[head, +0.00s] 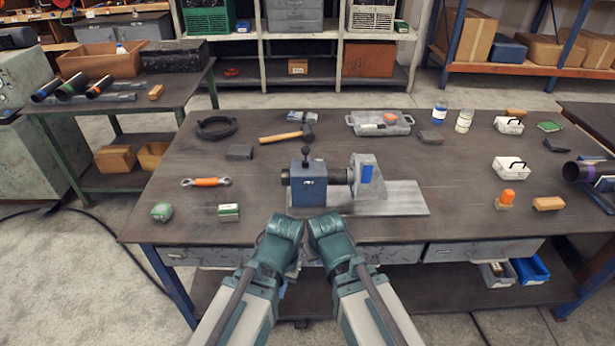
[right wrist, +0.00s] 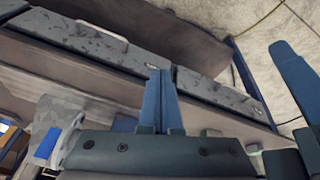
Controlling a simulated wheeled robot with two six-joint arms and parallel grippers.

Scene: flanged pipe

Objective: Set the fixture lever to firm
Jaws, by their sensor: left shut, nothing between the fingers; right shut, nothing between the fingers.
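The fixture stands on a pale metal plate (head: 405,198) near the table's front edge. It has a blue block (head: 309,190) on the left and a grey angled bracket (head: 368,180) on the right, with a dark pipe (head: 339,176) between them. A short lever with a black knob (head: 306,151) stands about upright on the block; its setting marks are too small to read. Both arms end in front of the fixture, apart from the lever. My left gripper (head: 283,288) is mostly hidden below its wrist. My right gripper (right wrist: 158,72) is shut and empty in the right wrist view.
A hammer (head: 285,136) and a dark block (head: 240,152) lie behind and left of the fixture. A grey tray (head: 380,124) stands behind it. A green-white box (head: 229,212) and an orange-handled tool (head: 206,182) lie left.

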